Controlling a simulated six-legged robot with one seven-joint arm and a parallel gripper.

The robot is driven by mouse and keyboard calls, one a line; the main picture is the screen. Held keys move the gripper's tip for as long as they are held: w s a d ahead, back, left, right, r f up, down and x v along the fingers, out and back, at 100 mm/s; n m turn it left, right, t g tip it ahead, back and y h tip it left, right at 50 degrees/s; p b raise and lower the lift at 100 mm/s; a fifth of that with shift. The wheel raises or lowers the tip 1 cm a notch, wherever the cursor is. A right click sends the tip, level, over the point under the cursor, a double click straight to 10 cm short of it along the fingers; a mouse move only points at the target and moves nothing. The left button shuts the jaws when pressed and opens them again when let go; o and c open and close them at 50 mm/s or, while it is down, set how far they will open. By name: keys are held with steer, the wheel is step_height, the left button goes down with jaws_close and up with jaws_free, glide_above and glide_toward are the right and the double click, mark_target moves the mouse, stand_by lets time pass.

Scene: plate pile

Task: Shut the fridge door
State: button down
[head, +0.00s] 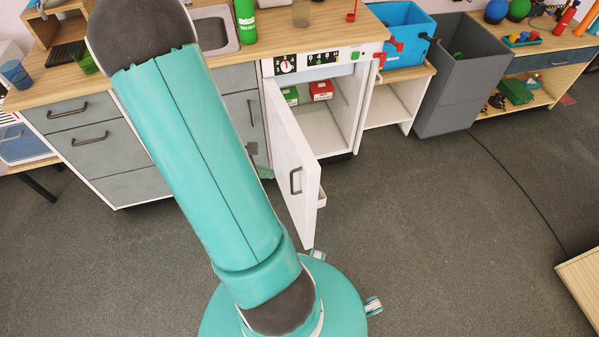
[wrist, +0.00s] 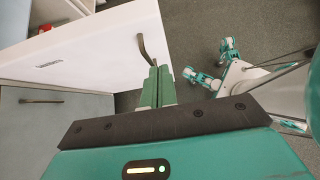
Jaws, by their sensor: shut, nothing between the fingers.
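The white fridge door (head: 288,150) stands wide open, swung out from its left side. Its outer face carries a dark handle (head: 296,181) near the free edge. The fridge interior (head: 322,125) shows shelves with small red and green boxes. In the wrist view the white door panel (wrist: 90,45) fills the upper left, with its handle (wrist: 143,50) upright. My gripper (wrist: 158,68) is shut and empty, its green fingertips close beside the handle on the outer side. I cannot tell whether they touch.
Grey drawers (head: 95,140) and a wooden counter with a sink (head: 214,30) lie left of the fridge. An open white shelf (head: 395,100) and a grey bin (head: 452,85) stand to its right. The grey floor (head: 420,220) right of the door is clear.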

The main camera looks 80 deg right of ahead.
mark_target(306, 176)
steer(key=x, duration=0.3)
steer(key=r+x, duration=0.1)
steer(key=x, duration=0.2)
steer(key=s+d+x, duration=0.1)
steer(key=x, duration=0.3)
steer(key=shift+a+r, duration=0.1)
steer(key=shift+r, duration=0.1)
steer(key=shift+s+d, duration=0.35)
